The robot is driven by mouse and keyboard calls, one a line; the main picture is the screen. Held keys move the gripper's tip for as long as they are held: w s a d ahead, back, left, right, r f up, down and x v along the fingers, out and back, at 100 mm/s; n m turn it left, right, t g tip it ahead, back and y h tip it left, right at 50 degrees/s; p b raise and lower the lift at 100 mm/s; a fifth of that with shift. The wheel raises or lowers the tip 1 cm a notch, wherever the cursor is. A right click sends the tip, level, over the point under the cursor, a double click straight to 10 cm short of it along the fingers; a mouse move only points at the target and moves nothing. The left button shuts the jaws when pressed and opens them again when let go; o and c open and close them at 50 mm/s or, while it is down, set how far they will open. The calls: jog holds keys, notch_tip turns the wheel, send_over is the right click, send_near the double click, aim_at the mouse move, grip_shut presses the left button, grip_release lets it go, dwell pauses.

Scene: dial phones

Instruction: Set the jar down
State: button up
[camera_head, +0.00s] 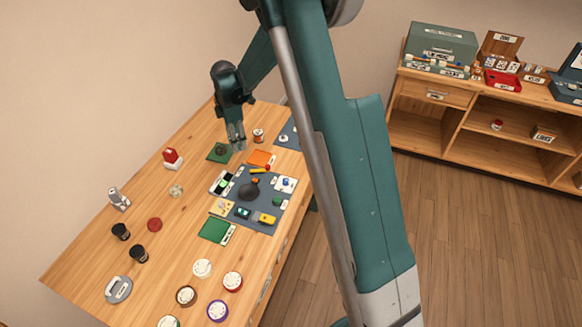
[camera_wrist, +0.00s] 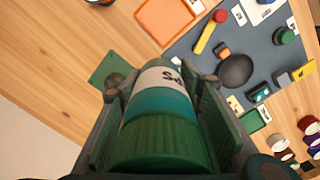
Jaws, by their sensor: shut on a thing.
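The jar (camera_wrist: 160,120) fills the middle of the wrist view. It has a ribbed green lid, a teal body and a white label with dark lettering that I see only in part. My gripper (camera_wrist: 165,95) is shut on it, with one finger along each side. In the head view my gripper (camera_head: 237,143) hangs over the far part of the wooden table (camera_head: 130,260), near a green mat (camera_head: 216,157). The jar is hard to make out there, and I cannot tell whether its underside touches the table.
The grey board (camera_head: 262,225) with several small items and an orange tray (camera_head: 262,158) lie close by. A small can (camera_head: 258,136) stands right of my gripper. Jars and lids fill the near end. Bare wood lies left of the green mat.

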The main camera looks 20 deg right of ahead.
jog(key=s+d, duration=0.5)
jog(key=d, duration=0.4)
jog(key=s+d, duration=0.5)
jog(key=d, duration=0.5)
jog(key=shift+d, duration=0.3)
jog(key=shift+f, duration=0.1)
send_over(291, 166)
jog(key=shift+f+b, duration=0.35)
jog(key=shift+f, duration=2.75)
jog(key=shift+f, duration=1.85)
jog(key=shift+f+b, duration=0.15)
jog(key=shift+b, duration=0.2)
jog(key=o, duration=1)
jog(key=shift+o, duration=0.2)
